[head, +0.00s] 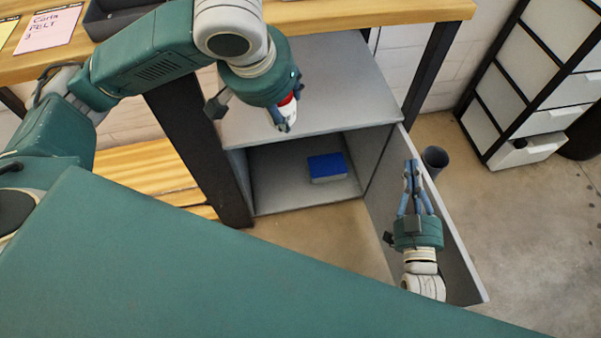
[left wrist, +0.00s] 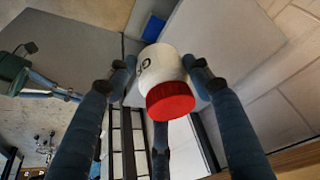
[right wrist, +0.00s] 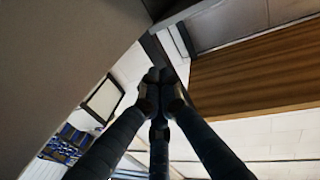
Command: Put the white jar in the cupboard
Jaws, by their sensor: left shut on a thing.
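The white jar with a red lid (left wrist: 160,66) is held between the fingers of my left gripper (head: 285,116), and only a bit of red and white shows in the head view. The left gripper is above the front of the grey cupboard's top (head: 335,85). The cupboard stands open under the bench, with its door (head: 455,255) swung out to the right. My right gripper (head: 411,172) is at the inner side of the door, fingers together and empty; whether it touches the door is unclear. The closed fingertips also show in the right wrist view (right wrist: 160,85).
A blue-topped box (head: 327,166) lies inside the cupboard, with bare floor around it. The wooden bench top (head: 370,11) overhangs above. A dark bin (head: 434,160) stands behind the door. A white drawer unit (head: 530,75) is at the far right.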

